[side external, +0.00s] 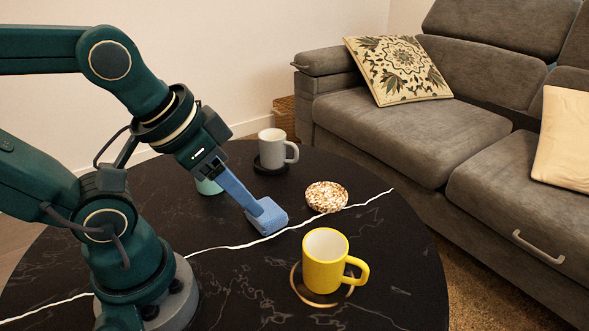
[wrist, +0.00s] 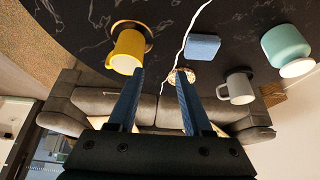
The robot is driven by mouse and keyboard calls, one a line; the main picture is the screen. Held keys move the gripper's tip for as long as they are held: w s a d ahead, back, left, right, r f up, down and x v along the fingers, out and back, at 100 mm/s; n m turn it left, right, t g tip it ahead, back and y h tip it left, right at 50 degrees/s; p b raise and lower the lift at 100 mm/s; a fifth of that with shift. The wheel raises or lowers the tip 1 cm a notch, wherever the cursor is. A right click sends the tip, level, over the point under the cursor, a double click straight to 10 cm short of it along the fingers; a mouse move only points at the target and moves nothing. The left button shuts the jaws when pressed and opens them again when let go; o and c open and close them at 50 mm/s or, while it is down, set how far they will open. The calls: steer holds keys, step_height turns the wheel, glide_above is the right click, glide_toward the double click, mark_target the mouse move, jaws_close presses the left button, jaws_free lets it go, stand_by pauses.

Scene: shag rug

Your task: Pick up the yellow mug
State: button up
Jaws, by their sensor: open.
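The yellow mug (side external: 324,262) stands upright on a round coaster (side external: 314,298) at the front right of the black table, its handle pointing right. In the wrist view the yellow mug (wrist: 127,52) is at upper left, beyond the left fingertip. My gripper (side external: 257,208) is open and empty, with blue fingers angled down, to the left of and behind the mug in the side view. The wrist view shows the two fingers of my gripper (wrist: 160,72) well apart with nothing between them. The mug is apart from the fingers.
A blue block (side external: 270,218) lies by the fingertips in the side view. A speckled coaster (side external: 327,196) lies behind the yellow mug. A grey mug (side external: 271,148) on a dark coaster and a mint cup (side external: 208,186), partly hidden by my gripper, stand farther back. A sofa (side external: 400,130) borders the table.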

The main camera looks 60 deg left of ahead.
steer(key=o, duration=0.7)
steer(key=shift+o, duration=0.2)
steer(key=shift+r, duration=0.1)
